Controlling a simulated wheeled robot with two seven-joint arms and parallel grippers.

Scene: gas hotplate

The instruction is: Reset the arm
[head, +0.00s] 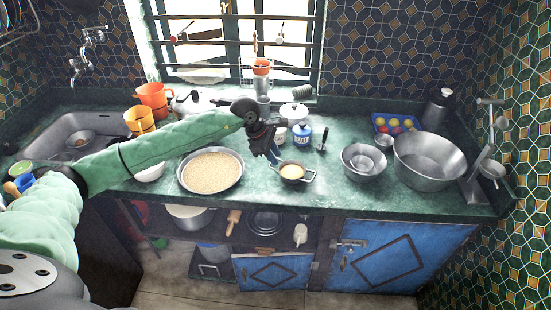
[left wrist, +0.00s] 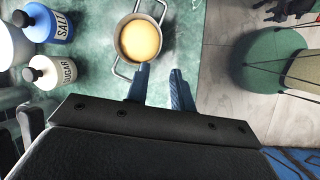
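My left arm reaches across the counter from the left in the head view. My left gripper (head: 275,160) is over the counter, close to the left side of a small two-handled metal pot (head: 292,172) with yellowish contents. In the left wrist view the pot (left wrist: 138,40) lies just beyond the fingertips. The two blue fingers of the left gripper (left wrist: 161,72) are apart, with nothing seen between them. The left finger's tip is close to the pot's rim; I cannot tell whether it touches. My right gripper is in neither view.
A wide pan of grain (head: 211,171) sits below my left forearm. The salt jar (left wrist: 60,22) and sugar jar (left wrist: 50,71) stand near the gripper. Metal bowls (head: 430,159) are at the right. The sink (head: 60,130) is at the left. The counter's front edge is near the pot.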

